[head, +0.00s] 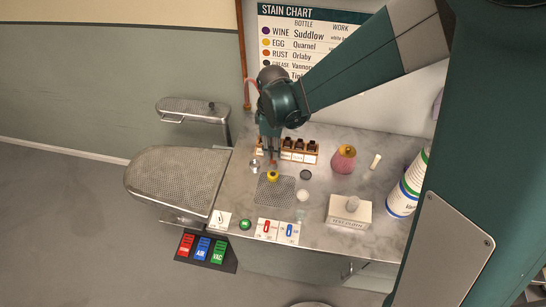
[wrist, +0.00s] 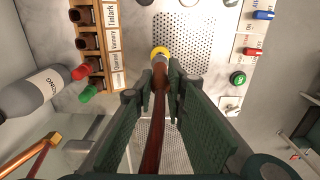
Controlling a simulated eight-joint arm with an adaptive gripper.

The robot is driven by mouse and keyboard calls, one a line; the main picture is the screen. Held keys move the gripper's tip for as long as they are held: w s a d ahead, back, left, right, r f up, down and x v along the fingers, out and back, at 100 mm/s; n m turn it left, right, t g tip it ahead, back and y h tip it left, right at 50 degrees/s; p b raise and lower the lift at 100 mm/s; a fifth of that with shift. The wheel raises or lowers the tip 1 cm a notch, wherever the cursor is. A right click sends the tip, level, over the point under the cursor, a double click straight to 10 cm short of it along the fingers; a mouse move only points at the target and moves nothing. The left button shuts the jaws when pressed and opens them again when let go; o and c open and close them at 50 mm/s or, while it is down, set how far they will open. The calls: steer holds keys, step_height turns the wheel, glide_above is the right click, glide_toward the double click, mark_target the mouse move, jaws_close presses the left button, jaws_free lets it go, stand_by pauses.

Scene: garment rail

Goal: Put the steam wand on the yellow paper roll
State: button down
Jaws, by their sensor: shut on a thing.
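My gripper (head: 270,140) is shut on a slim reddish-brown rod, which looks like the steam wand (wrist: 155,130). In the wrist view my gripper (wrist: 160,82) has a finger on each side of the rod. The rod's far end points at the yellow paper roll (wrist: 160,51). I cannot tell whether the tip touches the roll.
A wooden rack of brown bottles (head: 313,158) stands right behind the gripper. A perforated pressing board (head: 175,180) is at left. The perforated plate (head: 277,194) is mostly clear.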

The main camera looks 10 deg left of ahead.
steer(key=shift+f, duration=2.05)
steer(key=shift+f, duration=0.25)
steer(key=c, duration=2.3)
jaws_free()
steer(key=shift+r, duration=0.1)
steer(key=shift+r, duration=0.1)
steer(key=shift+r, duration=6.05)
